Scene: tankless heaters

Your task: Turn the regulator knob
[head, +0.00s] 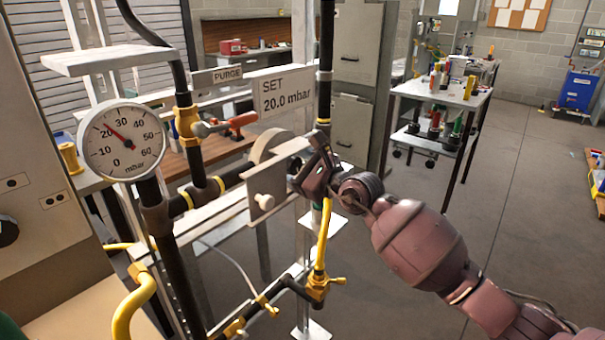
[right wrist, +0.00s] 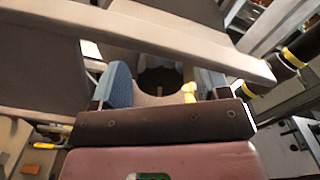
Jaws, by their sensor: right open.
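The gauge (head: 123,140) at left has a red needle near the 20 mark. A sign (head: 284,92) reads SET 20.0 mbar. The regulator on the pipework carries a beige disc (head: 272,146) behind a flat bracket; a small pale peg (head: 263,201) sticks out of the bracket. My right gripper (head: 308,172) is at the bracket's right end. In the right wrist view, its open blue-padded fingers (right wrist: 162,85) have a dark round part (right wrist: 160,78), likely the knob, between them. A beige bar crosses over it. I cannot tell whether the fingers touch it. My left gripper is out of view.
A PURGE label (head: 228,75) and a red valve handle (head: 236,123) are close left of the sign. Black pipes with yellow fittings (head: 317,287) surround the bracket. A cart (head: 440,91) with bottles stands behind. The floor (head: 490,180) at right is mostly clear.

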